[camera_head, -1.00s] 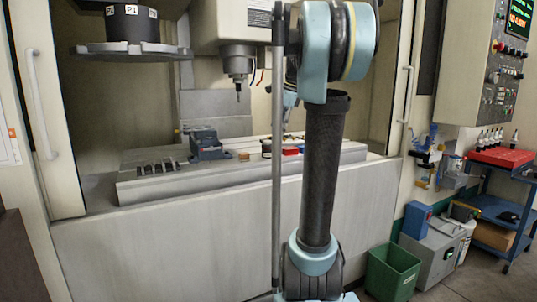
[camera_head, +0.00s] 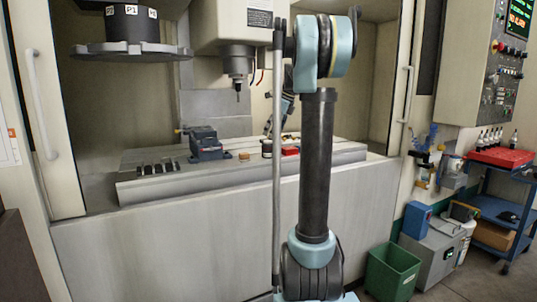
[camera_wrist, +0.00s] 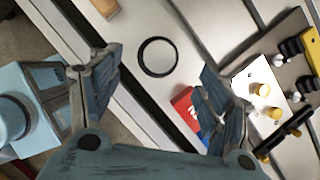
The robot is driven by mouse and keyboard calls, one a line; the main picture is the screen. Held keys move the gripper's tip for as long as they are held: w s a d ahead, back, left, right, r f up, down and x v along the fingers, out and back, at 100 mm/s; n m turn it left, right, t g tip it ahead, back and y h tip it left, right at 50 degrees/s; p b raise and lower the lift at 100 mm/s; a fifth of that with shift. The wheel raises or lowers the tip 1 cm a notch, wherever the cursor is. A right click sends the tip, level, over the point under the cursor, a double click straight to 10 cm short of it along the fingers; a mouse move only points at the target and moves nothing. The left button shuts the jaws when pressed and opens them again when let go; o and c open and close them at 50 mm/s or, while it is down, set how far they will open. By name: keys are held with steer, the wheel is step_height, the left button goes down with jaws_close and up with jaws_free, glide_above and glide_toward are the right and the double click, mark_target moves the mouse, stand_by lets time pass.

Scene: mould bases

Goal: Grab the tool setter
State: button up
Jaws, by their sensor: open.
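The tool setter appears to be the small round piece with a pale top and black rim (camera_wrist: 158,57) in the wrist view. In the head view a small black-and-white cylinder (camera_head: 267,148) stands on the machine table (camera_head: 150,186), left of a red block (camera_head: 290,151). My gripper (camera_wrist: 160,68) is open and empty. In the wrist view its fingers show left and right of the round piece, apart from it. I cannot tell the height between them. In the head view my fingertips are not clear behind my arm.
The red block (camera_wrist: 183,104) lies near the right finger in the wrist view. A white plate with brass and black fittings (camera_wrist: 258,88) is further right. The spindle (camera_head: 238,68) hangs above.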

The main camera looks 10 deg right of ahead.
mark_target(268, 147)
steer(key=shift+d+x, duration=0.2)
steer(key=shift+x, duration=4.2)
steer(key=shift+s, duration=0.1)
jaws_close()
